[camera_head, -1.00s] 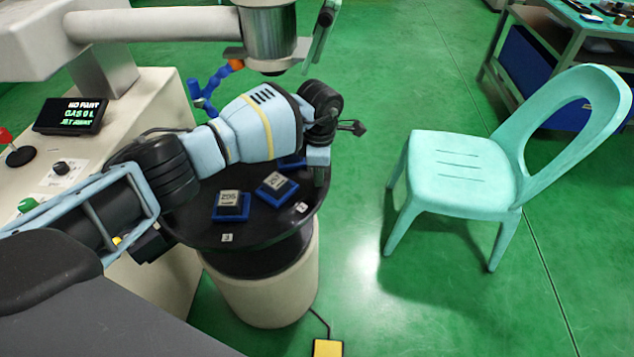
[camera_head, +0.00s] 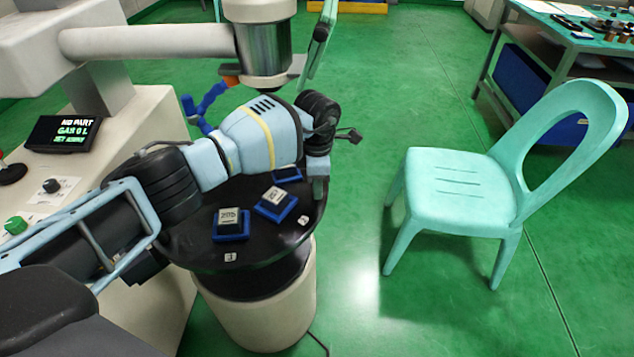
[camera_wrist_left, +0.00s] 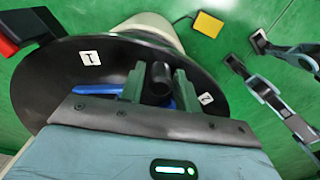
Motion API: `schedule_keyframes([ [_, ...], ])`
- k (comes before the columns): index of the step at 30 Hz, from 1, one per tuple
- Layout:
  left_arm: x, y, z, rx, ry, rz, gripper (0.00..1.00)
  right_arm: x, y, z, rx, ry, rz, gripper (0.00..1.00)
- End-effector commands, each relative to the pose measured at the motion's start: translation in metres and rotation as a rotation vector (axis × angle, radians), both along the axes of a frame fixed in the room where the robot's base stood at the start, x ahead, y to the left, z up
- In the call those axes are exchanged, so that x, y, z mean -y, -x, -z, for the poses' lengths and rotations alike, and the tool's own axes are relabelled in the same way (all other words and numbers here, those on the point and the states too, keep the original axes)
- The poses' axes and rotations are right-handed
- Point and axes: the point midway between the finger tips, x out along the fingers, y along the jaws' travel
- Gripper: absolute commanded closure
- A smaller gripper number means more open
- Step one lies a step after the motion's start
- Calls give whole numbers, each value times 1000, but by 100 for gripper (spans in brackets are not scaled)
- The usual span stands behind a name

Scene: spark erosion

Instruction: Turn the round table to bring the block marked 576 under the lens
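The black round table (camera_head: 215,262) stands below the lens housing (camera_head: 262,50). A dark block with a pale numbered label (camera_head: 229,217) sits in a blue holder at its front left. A second labelled block (camera_head: 274,198) sits to its right. Their numbers are too small to read surely. Part of another blue holder (camera_head: 288,174) shows behind; my arm hides the rest. My left gripper (camera_head: 318,188) points down at the table's right edge. In the left wrist view its fingers (camera_wrist_left: 160,88) stand apart, either side of a black upright peg (camera_wrist_left: 161,78); contact is unclear.
A mint chair (camera_head: 455,185) stands to the right, with open green floor between. The machine's display (camera_head: 62,133) and knobs are at the left. A workbench (camera_head: 575,45) is at the back right. A yellow pedal (camera_wrist_left: 208,24) lies on the floor.

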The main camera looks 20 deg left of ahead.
Motion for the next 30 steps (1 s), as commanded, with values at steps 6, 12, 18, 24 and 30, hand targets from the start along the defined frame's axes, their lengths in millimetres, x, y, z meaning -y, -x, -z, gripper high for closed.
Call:
schedule_keyframes([
  [6, 0, 0, 1, -1, 0, 0, 55, 0, 0, 0, 0, 0, 0, 64],
  [12, 0, 1, 1, -2, -1, 1, 55, -1, 0, 0, 0, -2, 3, 64],
  [18, 0, 4, 0, -2, -2, 15, 55, -1, -3, -3, 4, -2, 4, 64],
  [24, 4, 20, -4, 0, -2, 99, 55, -1, -11, -24, 27, -2, 3, 64],
  [30, 7, 48, -6, 0, -3, 232, 55, -1, -25, -51, 62, -2, 2, 64],
])
